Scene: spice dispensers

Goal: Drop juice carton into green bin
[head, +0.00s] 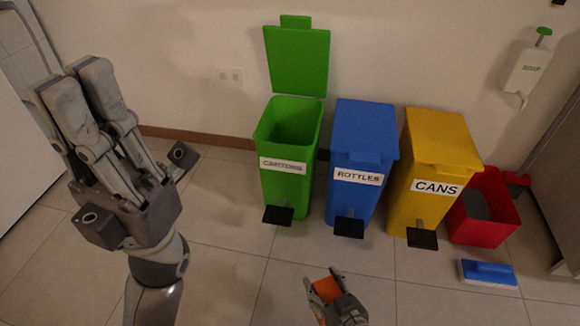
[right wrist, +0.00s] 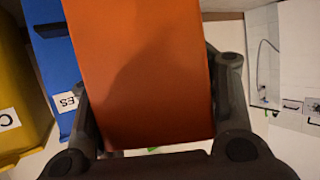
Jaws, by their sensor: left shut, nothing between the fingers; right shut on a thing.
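The green bin (head: 289,185) stands against the wall with its lid up and its top open. Its label reads as cartons. My right gripper (head: 328,288) is low in the head view, in front of the bins, and is shut on the orange juice carton (head: 325,290). The carton (right wrist: 140,70) fills the middle of the right wrist view, between the two fingers; its far end is out of frame. My left gripper (head: 75,85) is raised at the left, pointing up, with its fingers together and empty.
A closed blue bottles bin (head: 360,150) and a closed yellow cans bin (head: 440,150) stand right of the green bin. A red bucket (head: 490,222) and a blue brush-like object (head: 488,273) are further right. The floor before the bins is clear.

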